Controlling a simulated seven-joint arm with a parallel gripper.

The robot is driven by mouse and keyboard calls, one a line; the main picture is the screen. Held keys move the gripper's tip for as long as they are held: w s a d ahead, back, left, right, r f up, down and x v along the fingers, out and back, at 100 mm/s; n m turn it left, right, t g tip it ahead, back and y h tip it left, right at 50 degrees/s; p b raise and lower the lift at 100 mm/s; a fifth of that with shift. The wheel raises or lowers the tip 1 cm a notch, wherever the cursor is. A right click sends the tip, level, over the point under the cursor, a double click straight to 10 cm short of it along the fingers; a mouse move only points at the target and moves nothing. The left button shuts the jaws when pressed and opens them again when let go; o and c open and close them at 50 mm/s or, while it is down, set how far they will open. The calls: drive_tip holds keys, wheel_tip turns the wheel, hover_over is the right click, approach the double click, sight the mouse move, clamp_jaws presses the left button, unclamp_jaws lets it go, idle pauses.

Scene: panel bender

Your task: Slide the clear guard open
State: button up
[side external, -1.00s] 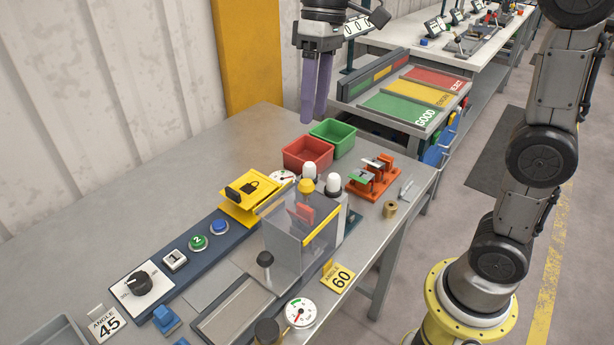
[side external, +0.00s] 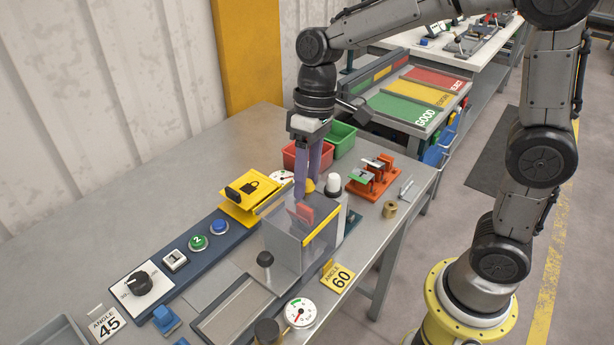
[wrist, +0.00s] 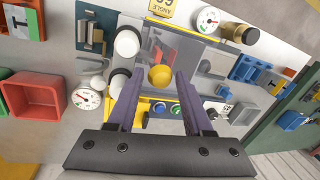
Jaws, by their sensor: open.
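The clear guard (side external: 284,245) is a see-through box with a yellow strip (side external: 321,229) along its top edge, standing over the bender on the bench. A red block (side external: 303,214) shows through it. My gripper (side external: 308,190) points down just behind the guard, beside a yellow knob (wrist: 161,76) and white-capped posts. I cannot tell whether the fingers touch the guard or the knob.
Red and green bins (side external: 342,138) stand behind my gripper. A yellow padlock cover (side external: 250,196) and a row of buttons (side external: 198,242) lie to the left. An orange fixture (side external: 371,180) is at the right. A gauge (side external: 300,312) and an angle 60 card (side external: 338,276) are in front.

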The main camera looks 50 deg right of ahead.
drive_tip(key=shift+f, duration=0.1)
clamp_jaws()
idle(1.4)
